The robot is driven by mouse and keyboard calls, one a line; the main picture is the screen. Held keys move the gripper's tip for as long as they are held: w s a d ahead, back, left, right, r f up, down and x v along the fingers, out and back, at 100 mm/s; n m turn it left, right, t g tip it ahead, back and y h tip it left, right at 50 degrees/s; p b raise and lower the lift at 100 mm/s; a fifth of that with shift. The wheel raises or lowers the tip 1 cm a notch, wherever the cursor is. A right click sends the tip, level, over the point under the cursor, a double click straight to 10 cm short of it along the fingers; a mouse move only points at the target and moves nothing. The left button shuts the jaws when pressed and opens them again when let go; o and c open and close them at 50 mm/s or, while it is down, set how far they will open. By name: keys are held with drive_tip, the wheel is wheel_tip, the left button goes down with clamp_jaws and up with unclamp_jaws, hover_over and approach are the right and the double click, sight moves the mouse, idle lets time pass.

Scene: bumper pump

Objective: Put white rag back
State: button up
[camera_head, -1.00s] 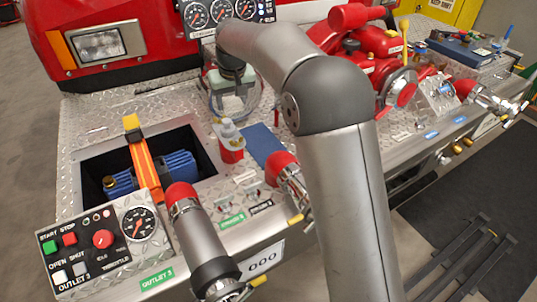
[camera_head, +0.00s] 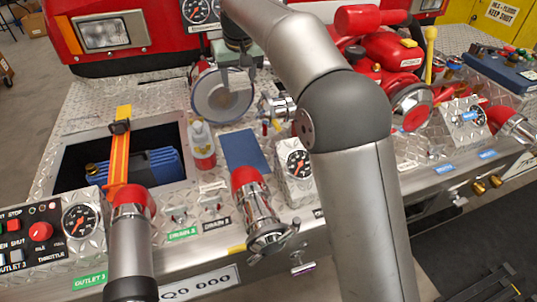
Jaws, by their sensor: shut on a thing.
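My gripper (camera_head: 246,66) is at the upper middle, partly covered by my own arm. It is shut on a pale, greenish-white piece (camera_head: 264,58), which looks like the white rag. Only part of the piece shows beside the dark fingers, and its lower side is hard to make out. It is above the rear of the diamond-plate deck (camera_head: 85,118), close to the red truck front. Whether it touches anything there cannot be told.
Red pump fittings (camera_head: 385,52) crowd the right.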

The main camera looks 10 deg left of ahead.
wheel_tip(320, 180, down, 28)
drive_tip(key=shift+b, duration=0.3)
drive_tip(key=shift+f, duration=0.2)
drive_tip(key=o, duration=1)
drive_tip(key=v, duration=1.2)
drive_tip(key=shift+d+r+b, duration=0.1)
drive_tip(key=shift+r+b, duration=0.1)
drive_tip(key=shift+b, duration=0.1)
